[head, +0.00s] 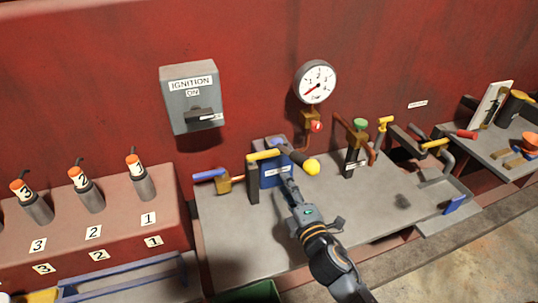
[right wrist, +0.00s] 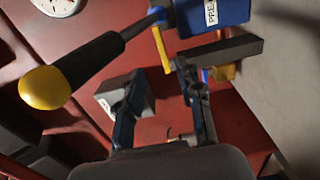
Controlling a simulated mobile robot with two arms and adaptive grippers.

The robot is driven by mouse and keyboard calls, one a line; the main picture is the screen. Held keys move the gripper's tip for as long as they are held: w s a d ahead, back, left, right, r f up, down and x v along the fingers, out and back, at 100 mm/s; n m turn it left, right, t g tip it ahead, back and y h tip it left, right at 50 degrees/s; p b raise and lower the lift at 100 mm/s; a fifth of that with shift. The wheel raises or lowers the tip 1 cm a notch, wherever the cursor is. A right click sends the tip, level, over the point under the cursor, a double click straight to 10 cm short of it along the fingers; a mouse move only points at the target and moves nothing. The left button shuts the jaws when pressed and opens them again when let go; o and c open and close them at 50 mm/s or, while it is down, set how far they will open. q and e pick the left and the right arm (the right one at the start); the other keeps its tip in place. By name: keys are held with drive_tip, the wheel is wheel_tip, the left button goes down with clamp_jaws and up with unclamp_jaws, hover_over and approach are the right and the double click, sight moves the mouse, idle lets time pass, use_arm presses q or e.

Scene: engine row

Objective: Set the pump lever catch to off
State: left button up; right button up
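A blue pump box (head: 275,177) with a white label stands on the grey bench. Its dark lever (head: 292,155) ends in a yellow ball (head: 313,167); in the right wrist view the lever (right wrist: 95,60) crosses the upper left. A yellow bar (head: 263,154) lies across the top of a dark post (head: 253,183) beside the box; it may be the catch. The bar (right wrist: 161,48) also shows beyond the fingers in the right wrist view. My right gripper (head: 286,179) is in front of the box. Its fingers (right wrist: 162,92) are apart with nothing held. My left gripper is out of view.
A blue-handled brass valve (head: 222,181) is left of the post. A gauge (head: 315,82) and a grey ignition box (head: 190,97) are on the red wall. A green-topped valve (head: 357,143) and pipes stand to the right. The bench front is mostly clear.

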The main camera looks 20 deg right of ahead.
sight(271, 155)
drive_tip(key=w+p, duration=0.1)
drive_tip(key=w, duration=1)
drive_tip(key=shift+a+p, duration=0.1)
drive_tip(key=shift+p, duration=0.25)
drive_tip(key=shift+w, duration=0.9)
clamp_jaws()
